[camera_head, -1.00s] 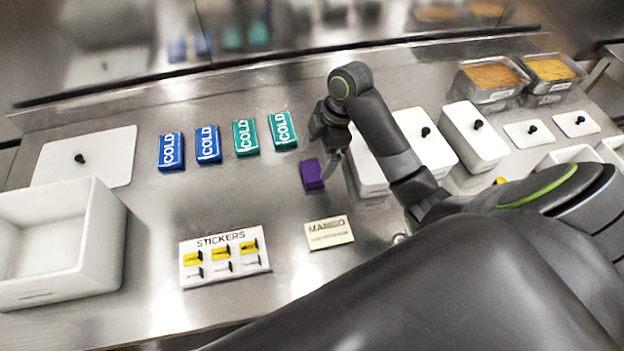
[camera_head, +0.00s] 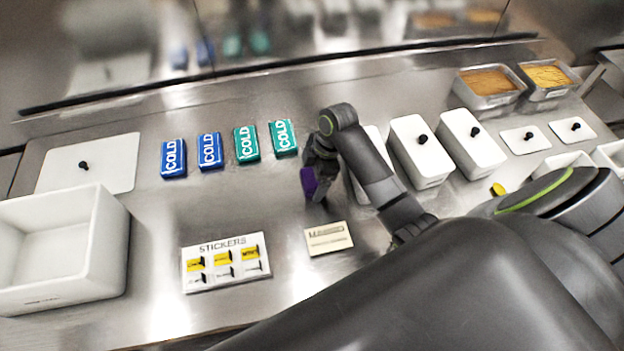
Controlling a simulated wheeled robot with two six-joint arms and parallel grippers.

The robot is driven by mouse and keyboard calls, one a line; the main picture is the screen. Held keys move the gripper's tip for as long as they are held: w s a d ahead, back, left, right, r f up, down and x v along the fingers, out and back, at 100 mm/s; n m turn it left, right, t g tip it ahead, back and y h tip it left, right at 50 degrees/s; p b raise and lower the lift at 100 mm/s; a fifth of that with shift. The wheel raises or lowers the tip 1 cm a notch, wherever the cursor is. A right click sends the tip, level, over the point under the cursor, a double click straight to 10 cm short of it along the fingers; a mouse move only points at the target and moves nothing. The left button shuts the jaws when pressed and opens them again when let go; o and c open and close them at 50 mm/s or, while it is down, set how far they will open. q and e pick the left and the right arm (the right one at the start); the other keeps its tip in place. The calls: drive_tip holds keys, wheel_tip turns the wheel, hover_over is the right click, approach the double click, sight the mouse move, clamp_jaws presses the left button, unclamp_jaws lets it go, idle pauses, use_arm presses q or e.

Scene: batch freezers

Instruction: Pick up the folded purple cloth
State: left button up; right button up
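The folded purple cloth (camera_head: 308,183) is a small dark block near the middle of the steel counter. My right gripper (camera_head: 317,182) is at the cloth, with its fingers against it, and looks shut on it. The fingers and wrist hide the cloth's right part. I cannot tell clearly whether its underside touches the counter. My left gripper is not in view.
Blue and green COLD packs (camera_head: 210,151) lie left of the gripper. A STICKERS card (camera_head: 226,262) and a label card (camera_head: 328,239) lie nearer. White lidded containers (camera_head: 420,150) stand to the right, a white bin (camera_head: 70,250) to the left. Counter left of the cloth is clear.

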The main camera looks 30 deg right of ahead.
sight(313, 177)
drive_tip(key=c, duration=0.9)
wheel_tip(313, 177, up, 8)
drive_tip(key=shift+f+b, duration=0.1)
drive_tip(key=shift+b, duration=0.5)
drive_tip(key=shift+r+p, duration=0.65)
drive_tip(key=shift+r, duration=0.5)
drive_tip(key=shift+o, duration=1.4)
drive_tip(key=shift+c, duration=1)
drive_tip(key=shift+w, duration=0.1)
